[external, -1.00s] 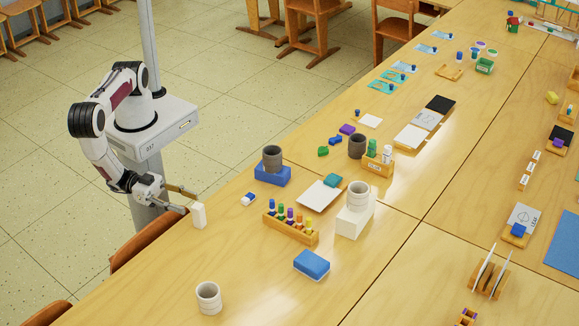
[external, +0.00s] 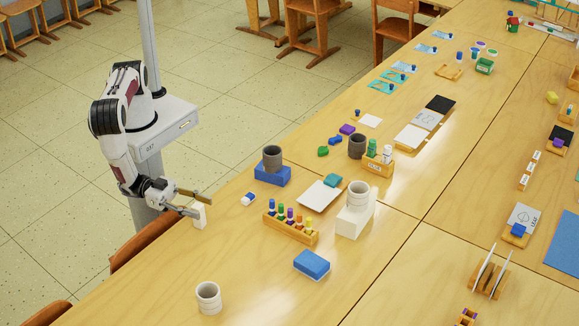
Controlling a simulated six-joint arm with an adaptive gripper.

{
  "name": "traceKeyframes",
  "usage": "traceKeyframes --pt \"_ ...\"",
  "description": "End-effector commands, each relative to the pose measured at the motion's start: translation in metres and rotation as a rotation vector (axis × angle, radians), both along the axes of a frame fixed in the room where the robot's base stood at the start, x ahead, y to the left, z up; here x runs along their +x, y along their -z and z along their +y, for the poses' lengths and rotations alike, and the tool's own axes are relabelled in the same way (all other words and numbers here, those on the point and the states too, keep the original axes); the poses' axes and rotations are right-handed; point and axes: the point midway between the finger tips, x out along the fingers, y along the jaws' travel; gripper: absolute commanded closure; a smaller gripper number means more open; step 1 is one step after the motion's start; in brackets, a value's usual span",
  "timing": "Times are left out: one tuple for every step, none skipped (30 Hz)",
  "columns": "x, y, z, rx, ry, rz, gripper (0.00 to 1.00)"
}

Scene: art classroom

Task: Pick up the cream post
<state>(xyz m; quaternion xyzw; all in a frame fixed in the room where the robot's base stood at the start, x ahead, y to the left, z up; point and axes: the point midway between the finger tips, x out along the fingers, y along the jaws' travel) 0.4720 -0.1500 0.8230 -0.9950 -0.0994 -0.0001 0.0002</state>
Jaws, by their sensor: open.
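The cream post (external: 200,217) is a small upright block near the table's left edge. My gripper (external: 204,204) is at the post, with its two fingers apart and pointing right. The near finger reaches the post's left side and top in the picture. The far finger extends behind and above the post. I cannot tell whether either finger touches it.
A blue-and-white eraser (external: 248,199) lies right of the post. A blue block with a dark cup (external: 271,174), a wooden rack of markers (external: 291,229), a blue box (external: 311,264) and a white cup (external: 208,298) stand around. The table between the post and the white cup is clear.

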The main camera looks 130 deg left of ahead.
Motion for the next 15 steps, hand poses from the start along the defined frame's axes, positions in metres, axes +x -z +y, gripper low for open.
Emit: traceKeyframes --pt "0.0 0.0 0.0 0.0 0.0 0.0 0.58" --pt "-0.0001 0.0 0.0 0.0 0.0 0.0 0.58" --pt "-0.0001 0.0 0.0 0.0 0.0 0.0 0.58" --pt "-0.0001 0.0 0.0 0.0 0.0 0.0 0.58" --pt "-0.0001 0.0 0.0 0.0 0.0 0.0 0.58" --pt "-0.0002 0.0 0.0 0.0 0.0 0.0 0.58" --pt "-0.0002 0.0 0.0 0.0 0.0 0.0 0.58" --pt "-0.0002 0.0 0.0 0.0 0.0 0.0 0.58" --pt "-0.0002 0.0 0.0001 0.0 0.0 0.0 0.58" --pt "-0.0002 0.0 0.0001 0.0 0.0 0.0 0.58" --pt "-0.0002 0.0001 0.0001 0.0 0.0 0.0 0.58" --pt "-0.0003 0.0001 0.0 0.0 0.0 0.0 0.66" --pt "-0.0003 0.0001 0.0 0.0 0.0 0.0 0.74" --pt "-0.0003 0.0001 0.0 0.0 0.0 0.0 0.82" --pt "-0.0003 0.0001 0.0 0.0 0.0 0.0 0.92"
